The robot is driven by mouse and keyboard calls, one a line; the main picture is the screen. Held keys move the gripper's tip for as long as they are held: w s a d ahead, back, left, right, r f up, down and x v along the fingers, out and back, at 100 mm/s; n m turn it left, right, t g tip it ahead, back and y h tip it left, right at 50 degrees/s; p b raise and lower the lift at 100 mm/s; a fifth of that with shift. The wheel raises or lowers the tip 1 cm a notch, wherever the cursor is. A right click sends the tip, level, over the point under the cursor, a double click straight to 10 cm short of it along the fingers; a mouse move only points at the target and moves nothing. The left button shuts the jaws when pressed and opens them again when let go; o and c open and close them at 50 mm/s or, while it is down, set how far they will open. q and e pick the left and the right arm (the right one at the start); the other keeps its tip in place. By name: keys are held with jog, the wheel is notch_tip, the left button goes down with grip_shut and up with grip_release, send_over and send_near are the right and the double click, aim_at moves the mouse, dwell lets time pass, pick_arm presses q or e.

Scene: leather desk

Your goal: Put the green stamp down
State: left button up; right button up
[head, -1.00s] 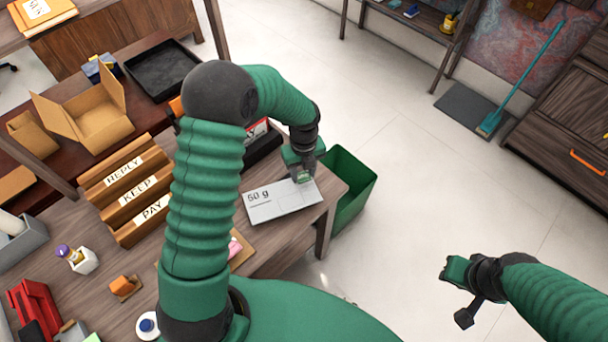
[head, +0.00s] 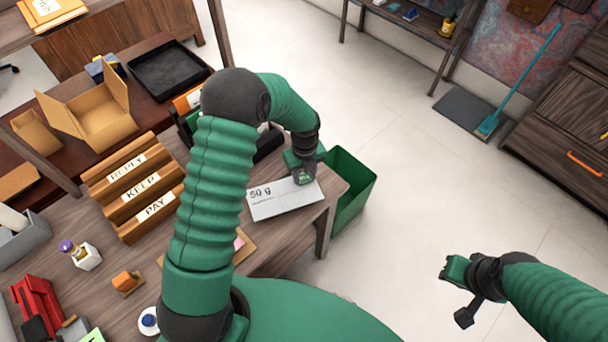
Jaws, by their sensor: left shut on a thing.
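My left gripper (head: 304,176) is shut on a small green thing, most likely the green stamp (head: 305,181), which is mostly hidden by the fingers. It is over the upper right part of a white card marked 50 g (head: 284,202) near the right end of the desk (head: 272,262). I cannot tell whether the stamp touches the card. My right gripper (head: 455,284) hangs over the floor at the right, away from the desk.
A green bin (head: 352,195) stands beside the desk's right end. A wooden rack with REPLY, KEEP and PAY labels (head: 132,188) is to the left. An orange stamp-like item (head: 127,282), a white holder (head: 88,258) and a red device (head: 38,305) are at the lower left.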

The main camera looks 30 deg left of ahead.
aim_at(305, 175)
pick_arm(q)
jog(key=o, duration=1.1)
jog(key=shift+s+d+f, duration=0.25)
jog(key=shift+s+f, duration=0.25)
jog(key=shift+f, duration=0.2)
jog(key=shift+o, duration=0.4)
jog(key=shift+r, duration=0.15)
jog(key=r, duration=0.2)
jog(key=w+r, duration=0.1)
jog(key=r, duration=0.3)
jog(key=shift+w+a+r, duration=0.25)
jog(key=shift+w+a, duration=0.15)
notch_tip(305, 175, up, 6)
jog(key=s+d+r+n+t, duration=0.1)
jog(key=s+d+n, duration=0.1)
jog(key=s+n, duration=0.6)
jog(key=s+d+r+n+t, duration=0.1)
jog(key=s+n, duration=0.6)
jog(key=n, duration=1.1)
jog(key=shift+s+d+p, duration=0.4)
jog(key=shift+d, duration=0.5)
pick_arm(e)
jog(key=shift+w+a, duration=0.2)
jog(key=shift+w, duration=0.4)
